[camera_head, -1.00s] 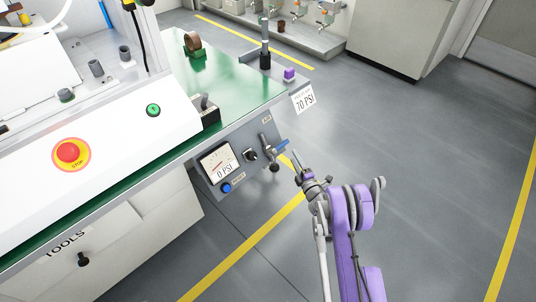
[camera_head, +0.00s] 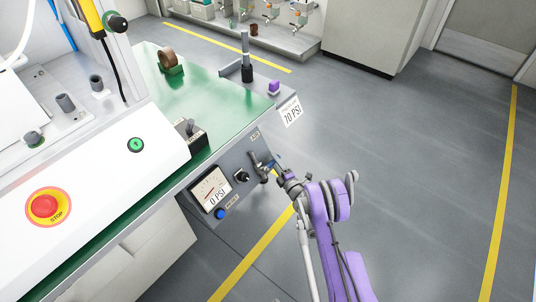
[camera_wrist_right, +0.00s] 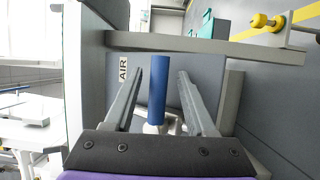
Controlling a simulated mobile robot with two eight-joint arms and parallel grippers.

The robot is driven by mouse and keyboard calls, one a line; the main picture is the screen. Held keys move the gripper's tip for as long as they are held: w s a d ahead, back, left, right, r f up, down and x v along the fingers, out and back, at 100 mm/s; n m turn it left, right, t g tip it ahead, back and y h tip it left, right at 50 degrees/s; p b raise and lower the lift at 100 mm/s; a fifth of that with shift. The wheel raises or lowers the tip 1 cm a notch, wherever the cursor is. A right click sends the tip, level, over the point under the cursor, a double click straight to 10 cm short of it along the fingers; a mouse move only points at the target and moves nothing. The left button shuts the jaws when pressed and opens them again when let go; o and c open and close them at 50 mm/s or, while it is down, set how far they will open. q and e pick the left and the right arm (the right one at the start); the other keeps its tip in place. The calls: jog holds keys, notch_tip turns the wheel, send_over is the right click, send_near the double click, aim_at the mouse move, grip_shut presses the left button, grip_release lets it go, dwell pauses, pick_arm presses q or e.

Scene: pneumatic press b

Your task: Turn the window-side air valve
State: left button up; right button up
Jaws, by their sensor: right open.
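The air valve (camera_head: 256,160) sits on the grey front panel below the AIR label, with a blue handle sticking out. My right gripper (camera_head: 279,171) is at the valve and partly hides it. In the right wrist view the blue handle (camera_wrist_right: 158,88) stands between the two open fingers of my right gripper (camera_wrist_right: 160,72), with gaps on both sides. The fingers are not closed on it. My left gripper is not in view.
The gauge (camera_head: 211,193) beside the valve reads 0 PSI, with a blue reset button (camera_head: 220,214) and a black knob (camera_head: 241,175) nearby. A red stop button (camera_head: 46,206) is at the left. Open floor lies right of the bench.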

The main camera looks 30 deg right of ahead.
jog(key=shift+w, duration=0.25)
jog(key=shift+s+r, duration=0.1)
jog(key=shift+s, duration=0.05)
jog(key=shift+c, duration=0.2)
grip_shut()
dwell(1.0)
